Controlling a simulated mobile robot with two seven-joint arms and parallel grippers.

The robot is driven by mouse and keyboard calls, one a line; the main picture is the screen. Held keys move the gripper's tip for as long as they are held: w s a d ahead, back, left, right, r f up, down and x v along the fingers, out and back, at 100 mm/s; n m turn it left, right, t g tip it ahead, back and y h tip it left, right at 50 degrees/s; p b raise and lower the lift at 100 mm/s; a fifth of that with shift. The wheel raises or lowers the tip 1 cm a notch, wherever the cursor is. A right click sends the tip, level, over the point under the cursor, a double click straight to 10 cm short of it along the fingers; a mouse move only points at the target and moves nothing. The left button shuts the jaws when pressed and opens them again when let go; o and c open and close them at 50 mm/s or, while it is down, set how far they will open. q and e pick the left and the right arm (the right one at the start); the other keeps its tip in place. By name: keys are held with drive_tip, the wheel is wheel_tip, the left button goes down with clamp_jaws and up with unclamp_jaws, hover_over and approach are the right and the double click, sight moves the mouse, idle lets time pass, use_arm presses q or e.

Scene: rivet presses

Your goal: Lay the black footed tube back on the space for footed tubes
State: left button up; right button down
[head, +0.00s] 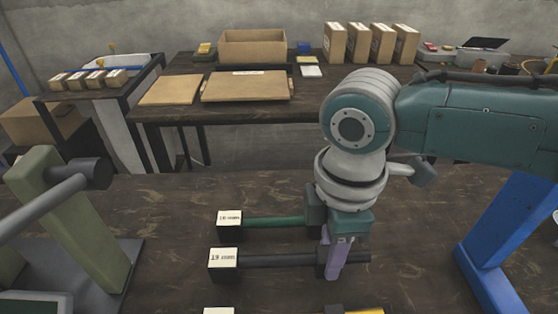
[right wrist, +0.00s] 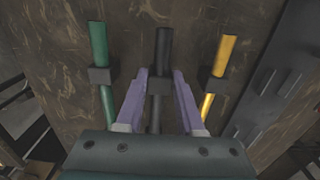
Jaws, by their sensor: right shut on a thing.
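The black footed tube (head: 285,260) lies level on the dark bench, beside a block labelled 19 mm (head: 222,259). Its square foot block and bar also show in the right wrist view (right wrist: 163,48). My right gripper (head: 333,272) reaches down from above and is shut on the black tube at its foot block. In the right wrist view its two purple fingers (right wrist: 160,80) stand on either side of that block. I cannot tell whether the tube touches the bench. My left gripper is not in view.
A green footed tube (head: 275,222) lies behind the black one, and a yellow one (right wrist: 226,56) lies on its other side. A green press (head: 85,215) stands left, a blue frame (head: 505,225) right. A rear table (head: 250,110) holds boxes and boards.

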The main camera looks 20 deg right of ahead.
drive_tip(key=shift+f+b, duration=0.4)
drive_tip(key=shift+f, duration=0.25)
drive_tip(key=shift+c, duration=2.2)
unclamp_jaws()
drive_tip(key=shift+r, duration=0.1)
drive_tip(key=shift+r, duration=0.35)
wheel_tip(320, 180, up, 9)
drive_tip(key=p, duration=0.2)
drive_tip(key=shift+r+p, duration=0.1)
drive_tip(key=shift+p, duration=0.2)
